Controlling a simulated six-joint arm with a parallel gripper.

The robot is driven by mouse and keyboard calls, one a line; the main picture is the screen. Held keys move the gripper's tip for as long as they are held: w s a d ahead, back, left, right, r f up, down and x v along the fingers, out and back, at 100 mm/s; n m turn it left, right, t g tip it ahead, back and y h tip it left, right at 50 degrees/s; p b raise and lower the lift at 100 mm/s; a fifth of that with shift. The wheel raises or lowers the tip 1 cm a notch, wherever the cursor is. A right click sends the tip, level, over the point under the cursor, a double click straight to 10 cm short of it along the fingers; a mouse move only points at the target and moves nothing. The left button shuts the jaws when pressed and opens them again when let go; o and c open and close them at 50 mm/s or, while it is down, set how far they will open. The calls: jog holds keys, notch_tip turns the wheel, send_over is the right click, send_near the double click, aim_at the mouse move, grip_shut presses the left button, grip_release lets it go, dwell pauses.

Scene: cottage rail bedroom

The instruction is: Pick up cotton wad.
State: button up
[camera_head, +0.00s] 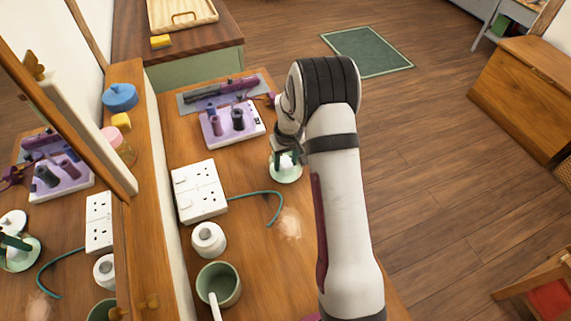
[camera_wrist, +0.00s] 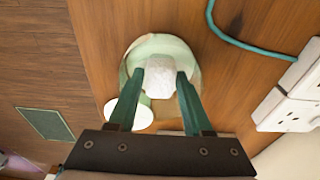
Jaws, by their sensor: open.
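The cotton wad (camera_wrist: 160,72) is a small white lump in a pale green round dish (camera_wrist: 146,46) on the wooden table. In the head view the wad (camera_head: 287,161) shows as a white patch in the dish (camera_head: 286,177), partly hidden by my arm. My gripper (camera_wrist: 160,77) is open, with one dark green finger on each side of the wad in the wrist view. I cannot tell whether the fingers touch it. In the head view my gripper (camera_head: 284,149) is over the dish, mostly hidden by the wrist.
A white round disc (camera_wrist: 136,116) lies beside the dish. A teal cable (camera_head: 262,193) runs from the white socket block (camera_head: 200,192). A white roll (camera_head: 208,239), a green mug (camera_head: 224,281) and a purple-and-white rack (camera_head: 231,126) stand on the table. A mirror is at left.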

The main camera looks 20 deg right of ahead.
aim_at(286, 161)
jog(key=shift+f, duration=0.2)
grip_shut()
jog(key=shift+r, duration=0.1)
notch_tip(286, 161, up, 10)
jog(key=shift+f, duration=0.1)
